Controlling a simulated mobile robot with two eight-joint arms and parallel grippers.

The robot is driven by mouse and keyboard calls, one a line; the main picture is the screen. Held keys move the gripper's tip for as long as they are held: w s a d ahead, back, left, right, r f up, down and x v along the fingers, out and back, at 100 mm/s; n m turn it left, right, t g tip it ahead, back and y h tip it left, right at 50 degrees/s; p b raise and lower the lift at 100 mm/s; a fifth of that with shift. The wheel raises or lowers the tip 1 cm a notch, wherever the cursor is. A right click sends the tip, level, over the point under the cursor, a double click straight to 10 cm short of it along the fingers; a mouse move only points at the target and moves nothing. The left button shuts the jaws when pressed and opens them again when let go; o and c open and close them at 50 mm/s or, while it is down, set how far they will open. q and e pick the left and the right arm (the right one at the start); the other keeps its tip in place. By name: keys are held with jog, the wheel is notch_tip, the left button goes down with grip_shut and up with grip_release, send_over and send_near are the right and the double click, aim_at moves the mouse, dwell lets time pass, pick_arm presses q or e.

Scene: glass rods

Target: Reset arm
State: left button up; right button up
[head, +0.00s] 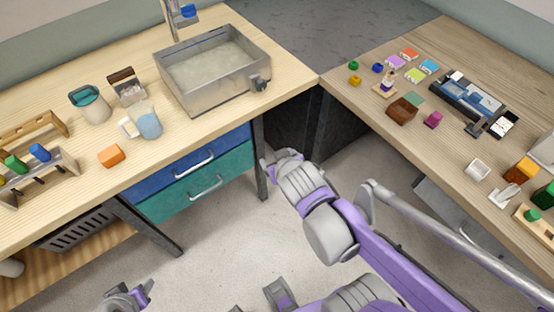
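My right arm, purple and grey, reaches up from the bottom right over the open floor. Its far end (280,162) hangs in front of the gap between the two tables, clear of the blue and teal drawers. Fingers cannot be made out there, and no held thing shows. My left gripper (140,294), dark grey with a purple part, is low over the floor at the bottom left edge. It is small and partly cut off by the frame; the gap between its fingers cannot be judged. It is apart from the tables, and no held thing shows.
The left table (185,130) bears a metal sink (178,92), a jug (90,105), a mug (147,122), an orange block (111,156) and a rod rack (40,175). The right table (380,128) bears several small blocks and a black-blue device (468,97). A metal bar (450,232) runs beside my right arm.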

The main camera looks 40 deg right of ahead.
jog(key=shift+s+a, duration=0.3)
jog(key=shift+f, duration=0.1)
jog(key=s+a+n+g+y+p, duration=0.2)
jog(key=s+a+g+y+p, duration=0.1)
jog(key=s+a, duration=0.3)
jog(key=shift+s+a+f, duration=0.2)
jog(key=shift+s+a, duration=0.15)
jog(key=shift+a, duration=0.4)
jog(key=shift+s, duration=0.1)
